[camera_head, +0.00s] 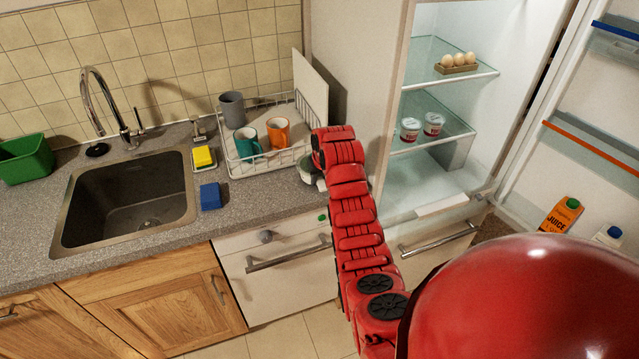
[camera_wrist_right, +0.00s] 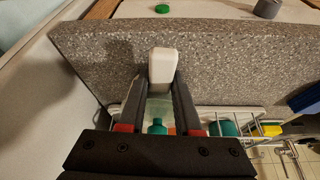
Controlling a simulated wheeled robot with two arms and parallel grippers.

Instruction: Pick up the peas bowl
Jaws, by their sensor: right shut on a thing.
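I cannot tell whether the bowl touches the counter. My left gripper is not in view.
A dish rack (camera_head: 240,172) with several mugs stands left of the bowl. The open fridge (camera_head: 455,95) is to the right, holding eggs and two small tubs. The sink (camera_head: 130,195), yellow sponge (camera_head: 204,157) and blue sponge (camera_head: 210,196) are further left.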

